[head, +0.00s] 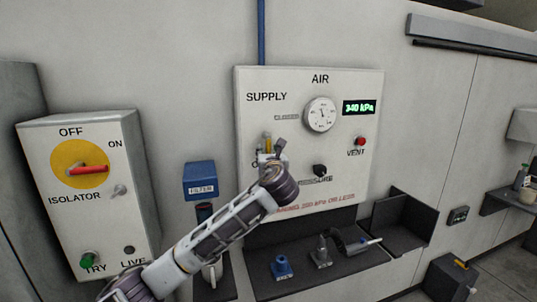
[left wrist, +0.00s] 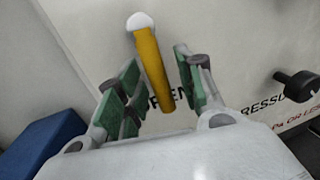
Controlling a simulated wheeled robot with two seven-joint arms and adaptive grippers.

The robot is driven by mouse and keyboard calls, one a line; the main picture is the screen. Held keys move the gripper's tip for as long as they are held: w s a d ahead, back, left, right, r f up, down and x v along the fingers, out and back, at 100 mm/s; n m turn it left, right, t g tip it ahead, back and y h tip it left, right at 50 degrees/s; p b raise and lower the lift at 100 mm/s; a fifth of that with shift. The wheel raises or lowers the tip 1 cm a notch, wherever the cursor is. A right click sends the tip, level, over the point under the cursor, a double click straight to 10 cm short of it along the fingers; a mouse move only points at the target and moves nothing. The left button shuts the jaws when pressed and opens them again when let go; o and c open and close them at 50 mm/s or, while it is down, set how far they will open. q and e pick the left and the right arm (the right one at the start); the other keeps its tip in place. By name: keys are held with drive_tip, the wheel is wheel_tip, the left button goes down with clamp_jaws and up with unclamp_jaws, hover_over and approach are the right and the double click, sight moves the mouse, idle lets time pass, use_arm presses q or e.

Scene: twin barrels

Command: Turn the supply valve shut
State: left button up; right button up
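The supply valve's yellow lever (left wrist: 150,62) hangs from a white pivot on the panel in the left wrist view and points down, slightly tilted. Its top shows in the head view as a yellow bit (head: 267,141) beneath the SUPPLY label. My left gripper (left wrist: 157,85) is open, with a green-padded finger on either side of the lever and gaps visible between pads and lever. In the head view the left gripper (head: 270,155) covers most of the valve and part of a label. My right gripper is not in view.
The AIR panel (head: 350,185) carries a round gauge (head: 320,114), a display (head: 359,107) reading 340 kPa, a red vent button (head: 361,141) and a black knob (head: 320,171). A blue filter box (head: 200,174) and the isolator box (head: 120,220) stand left. A dark shelf (head: 345,262) holds fittings below.

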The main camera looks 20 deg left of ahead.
use_arm(q)
clamp_jaws()
idle(0.3)
idle(0.3)
